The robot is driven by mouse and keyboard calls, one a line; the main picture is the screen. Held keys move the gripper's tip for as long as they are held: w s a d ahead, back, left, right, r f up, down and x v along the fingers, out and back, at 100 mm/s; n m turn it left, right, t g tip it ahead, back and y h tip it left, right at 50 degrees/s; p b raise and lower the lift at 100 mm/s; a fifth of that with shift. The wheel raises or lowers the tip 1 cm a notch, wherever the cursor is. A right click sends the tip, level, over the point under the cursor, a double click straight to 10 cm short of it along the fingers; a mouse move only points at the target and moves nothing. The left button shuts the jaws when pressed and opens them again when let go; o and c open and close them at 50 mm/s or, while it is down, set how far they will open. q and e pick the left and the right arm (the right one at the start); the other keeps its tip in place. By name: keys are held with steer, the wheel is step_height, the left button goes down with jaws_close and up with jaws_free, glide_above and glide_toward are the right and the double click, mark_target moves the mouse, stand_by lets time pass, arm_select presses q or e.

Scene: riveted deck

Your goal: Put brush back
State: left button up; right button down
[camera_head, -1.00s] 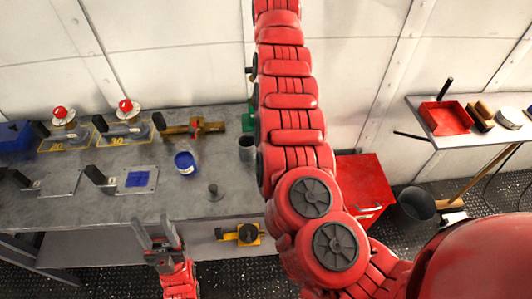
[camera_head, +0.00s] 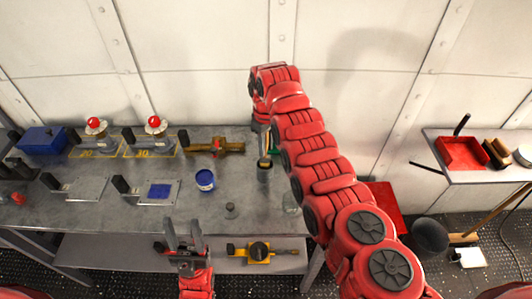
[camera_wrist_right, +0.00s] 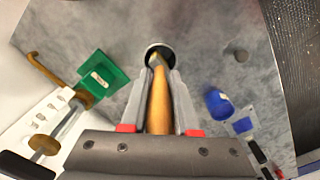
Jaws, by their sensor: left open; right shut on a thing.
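The brush's wooden handle (camera_wrist_right: 159,108) is between the fingers of my right gripper (camera_wrist_right: 158,82), which is shut on it. The brush points toward a dark round cup (camera_wrist_right: 154,48), its far end overlapping the cup's mouth; I cannot tell how far inside it is. In the head view the brush (camera_head: 265,150) shows as a thin upright shape at the cup (camera_head: 264,172) on the grey workbench (camera_head: 120,212). A blue paint tin (camera_head: 205,181) stands left of the cup. My left gripper (camera_head: 184,228) is open and empty at the bench's front edge.
A green object (camera_wrist_right: 104,75) lies near the cup. A brass-coloured tool (camera_head: 214,147) and two red-topped devices (camera_head: 95,127) stand along the back. A red tray (camera_head: 462,153) sits on the right-hand shelf.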

mark_target(266, 158)
step_height(266, 158, down, 4)
steer(key=shift+r+p, duration=0.15)
steer(key=shift+p, duration=0.2)
steer(key=shift+f, duration=0.25)
steer(key=shift+f, duration=0.2)
steer(key=c, duration=0.7)
jaws_free()
steer(key=shift+o, duration=0.2)
steer(key=shift+r, duration=0.1)
